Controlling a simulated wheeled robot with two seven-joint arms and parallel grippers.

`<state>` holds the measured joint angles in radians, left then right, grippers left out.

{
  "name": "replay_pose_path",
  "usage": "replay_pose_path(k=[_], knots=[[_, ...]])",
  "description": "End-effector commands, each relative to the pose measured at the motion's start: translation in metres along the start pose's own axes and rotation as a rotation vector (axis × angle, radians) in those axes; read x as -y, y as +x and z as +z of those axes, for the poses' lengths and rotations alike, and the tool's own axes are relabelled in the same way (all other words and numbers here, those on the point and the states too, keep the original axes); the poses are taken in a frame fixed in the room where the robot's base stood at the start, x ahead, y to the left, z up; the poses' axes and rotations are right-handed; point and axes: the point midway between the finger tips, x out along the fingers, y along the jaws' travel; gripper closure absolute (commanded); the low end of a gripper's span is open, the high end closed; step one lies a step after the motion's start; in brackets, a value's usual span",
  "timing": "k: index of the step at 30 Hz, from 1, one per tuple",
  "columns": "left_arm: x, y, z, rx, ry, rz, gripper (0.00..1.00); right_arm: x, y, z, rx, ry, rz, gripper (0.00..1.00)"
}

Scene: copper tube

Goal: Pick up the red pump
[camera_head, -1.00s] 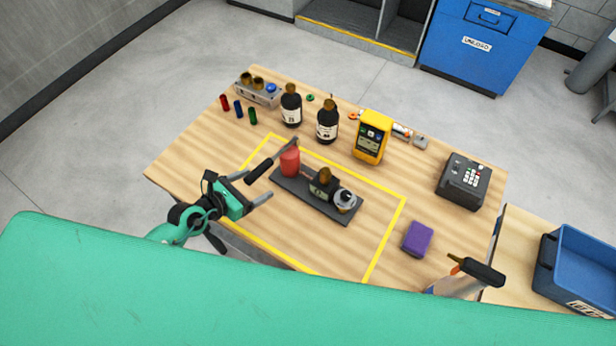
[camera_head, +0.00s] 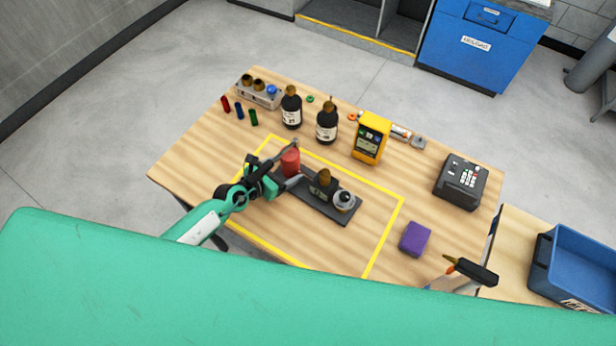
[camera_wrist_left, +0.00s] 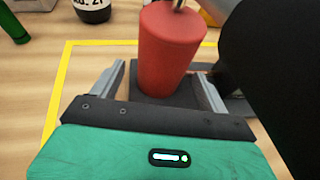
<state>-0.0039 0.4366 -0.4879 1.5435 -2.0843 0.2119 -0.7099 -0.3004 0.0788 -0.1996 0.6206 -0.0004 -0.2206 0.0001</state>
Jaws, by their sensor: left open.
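The red pump (camera_head: 290,162) stands upright at the left end of a dark tray (camera_head: 339,212) on the wooden table. My left gripper (camera_head: 288,176) is open with its jaws at the near side of the pump. In the left wrist view the red pump (camera_wrist_left: 168,50) shows between the two open fingertips (camera_wrist_left: 160,88), with gaps on both sides. Its lower end rests on the dark base. A black part covers the right of that view. My right gripper (camera_head: 468,267) shows at the lower right, away from the pump; its jaw state is unclear.
A dark bottle (camera_head: 323,185) and a grey-topped piece (camera_head: 344,202) share the tray. Two bottles, a yellow meter (camera_head: 371,137) and small coloured tubes stand behind. A purple block (camera_head: 415,239), a keypad box (camera_head: 461,182) and a blue bin (camera_head: 575,265) lie right.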

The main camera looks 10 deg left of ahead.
Motion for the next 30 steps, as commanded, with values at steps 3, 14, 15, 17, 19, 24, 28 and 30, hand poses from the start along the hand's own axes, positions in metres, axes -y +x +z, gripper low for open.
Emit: replay_pose_path(k=[3,14,15,17,19,24,28,30], knots=[[0.0004,0.0106,0.0,0.0,0.0,-0.001,0.22,0.0001,-0.0005,-0.0001,0.0,0.0,0.0,0.23],[0.0007,0.0134,-0.0003,0.0,0.0,-0.001,0.34,0.0,-0.0004,-0.0002,-0.001,0.0,0.0,0.23],[0.0006,0.0134,-0.0003,0.0,0.0,-0.001,0.42,0.0,-0.0004,-0.0002,-0.001,0.0,0.0,0.23],[0.0006,0.0133,-0.0003,0.0,0.0,-0.001,0.54,0.0,-0.0004,-0.0002,-0.001,0.0,0.0,0.23],[0.0006,0.0133,-0.0003,0.0,0.0,-0.001,0.68,0.0,-0.0004,-0.0002,-0.001,0.0,0.0,0.23],[0.0005,0.0132,-0.0004,0.0,0.0,-0.001,1.0,0.0,-0.0004,-0.0002,-0.001,0.0,0.0,0.23],[-0.0004,0.0137,0.0061,0.011,-0.003,0.002,1.0,-0.0001,-0.001,-0.0002,-0.001,0.0,0.0,0.23],[-0.0004,0.0137,0.0061,0.011,-0.003,0.002,1.0,-0.0001,-0.001,-0.0001,-0.001,0.0,0.0,0.23]])
